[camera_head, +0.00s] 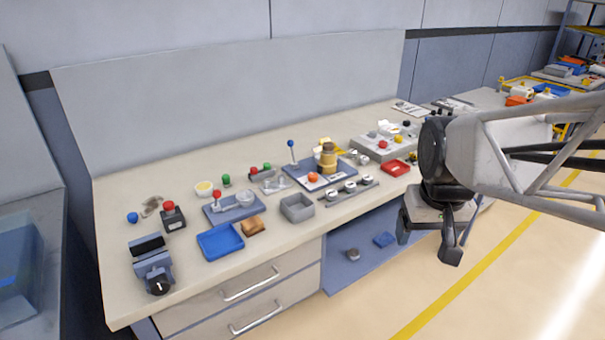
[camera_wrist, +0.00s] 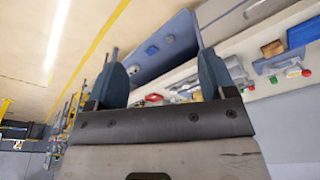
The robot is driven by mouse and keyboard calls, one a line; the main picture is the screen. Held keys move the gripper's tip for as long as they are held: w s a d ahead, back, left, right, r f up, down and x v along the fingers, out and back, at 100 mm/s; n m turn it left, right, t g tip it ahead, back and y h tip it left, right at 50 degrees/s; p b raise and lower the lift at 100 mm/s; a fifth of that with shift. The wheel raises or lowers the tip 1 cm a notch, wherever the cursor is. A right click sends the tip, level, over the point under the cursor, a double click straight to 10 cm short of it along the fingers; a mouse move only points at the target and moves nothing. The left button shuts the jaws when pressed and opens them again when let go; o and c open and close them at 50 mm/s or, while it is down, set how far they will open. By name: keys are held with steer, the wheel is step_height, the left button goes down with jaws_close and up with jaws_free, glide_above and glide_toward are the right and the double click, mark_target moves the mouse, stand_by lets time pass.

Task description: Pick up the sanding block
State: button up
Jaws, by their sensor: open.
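A small orange-brown block, which looks like the sanding block (camera_head: 253,225), lies on the bench between a blue tray and a grey open box. It also shows in the wrist view (camera_wrist: 272,48), at the upper right. My gripper (camera_head: 427,246) hangs in the air at the bench's front right, well to the right of the block. Its two fingers are spread apart, with nothing between them in the wrist view (camera_wrist: 160,62).
The blue tray (camera_head: 220,241) is left of the block and the grey box (camera_head: 297,208) right. A red-knobbed fixture (camera_head: 229,207) stands behind, and a vise (camera_head: 153,268) at the left front. A blue lower shelf (camera_head: 345,268) sits under the bench.

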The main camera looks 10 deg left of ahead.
steer(key=w+a+f+n, duration=0.1)
steer(key=w+a+n, duration=0.1)
steer(key=w+a, duration=0.65)
steer(key=n+g, duration=0.2)
steer(key=n, duration=0.3)
glide_above(251, 221)
steer(key=f, duration=1.5)
steer(key=shift+s+d+f, duration=0.1)
steer(key=shift+d+f, duration=0.2)
steer(key=shift+a+f, duration=0.1)
steer(key=shift+a, duration=0.15)
steer(key=shift+f, duration=1.3)
